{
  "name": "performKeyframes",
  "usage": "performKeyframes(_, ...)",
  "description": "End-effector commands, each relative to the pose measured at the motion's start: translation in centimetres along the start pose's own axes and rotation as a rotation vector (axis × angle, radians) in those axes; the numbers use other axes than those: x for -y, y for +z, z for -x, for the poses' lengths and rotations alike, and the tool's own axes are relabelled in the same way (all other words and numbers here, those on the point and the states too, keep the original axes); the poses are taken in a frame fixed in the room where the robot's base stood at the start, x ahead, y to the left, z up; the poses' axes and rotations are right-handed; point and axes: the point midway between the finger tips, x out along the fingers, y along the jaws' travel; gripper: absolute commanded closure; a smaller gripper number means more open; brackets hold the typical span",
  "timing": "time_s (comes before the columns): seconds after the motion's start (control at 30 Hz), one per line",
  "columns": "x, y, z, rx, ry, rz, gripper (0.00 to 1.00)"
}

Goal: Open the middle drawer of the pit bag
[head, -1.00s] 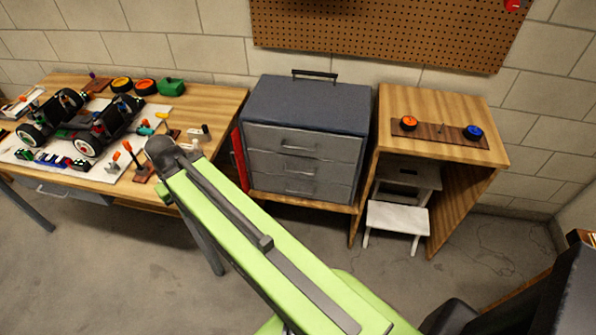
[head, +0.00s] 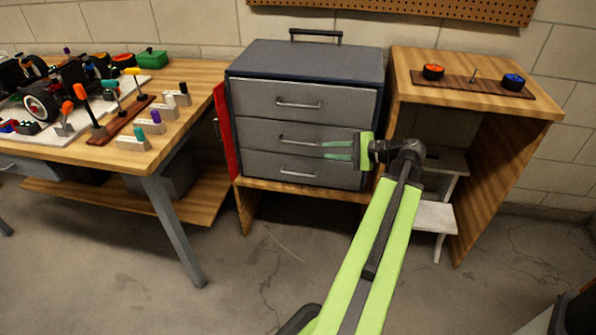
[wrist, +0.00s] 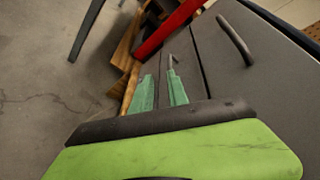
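The pit bag (head: 305,58) is a blue-grey box with three stacked grey drawers and a handle on top. Its middle drawer (head: 262,149) looks flush with the others and has a bar handle (head: 298,141). My gripper (head: 325,150) is in front of the right part of the middle drawer, with its teal fingers pointing left along the drawer face. The fingers are apart, with nothing seen between them. In the wrist view, a handle end (wrist: 171,62) shows just beyond the right fingertip. I cannot tell if they touch.
The top drawer handle (head: 298,103) and bottom drawer handle (head: 298,173) lie above and below. A red panel (head: 227,135) stands at the bag's left side. A wooden stand (head: 470,110) is close on the right, a cluttered workbench (head: 190,75) on the left. Open floor lies in front.

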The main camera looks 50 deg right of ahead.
Motion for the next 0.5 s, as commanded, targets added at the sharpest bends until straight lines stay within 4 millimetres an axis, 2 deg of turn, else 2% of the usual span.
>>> performKeyframes(0.03, -1.0, -1.6, 1.6, -0.015, -0.047, -0.022, 0.80)
performKeyframes(0.1, -0.8, -2.3, 3.3, -0.024, -0.094, -0.044, 0.80)
performKeyframes(0.2, -0.4, -2.5, 4.3, -0.027, -0.119, -0.055, 0.80)
performKeyframes(0.37, -0.2, -2.4, 3.8, -0.027, -0.120, -0.054, 0.80)
performKeyframes(0.5, -0.1, -2.5, 1.3, -0.025, -0.117, -0.052, 0.80)
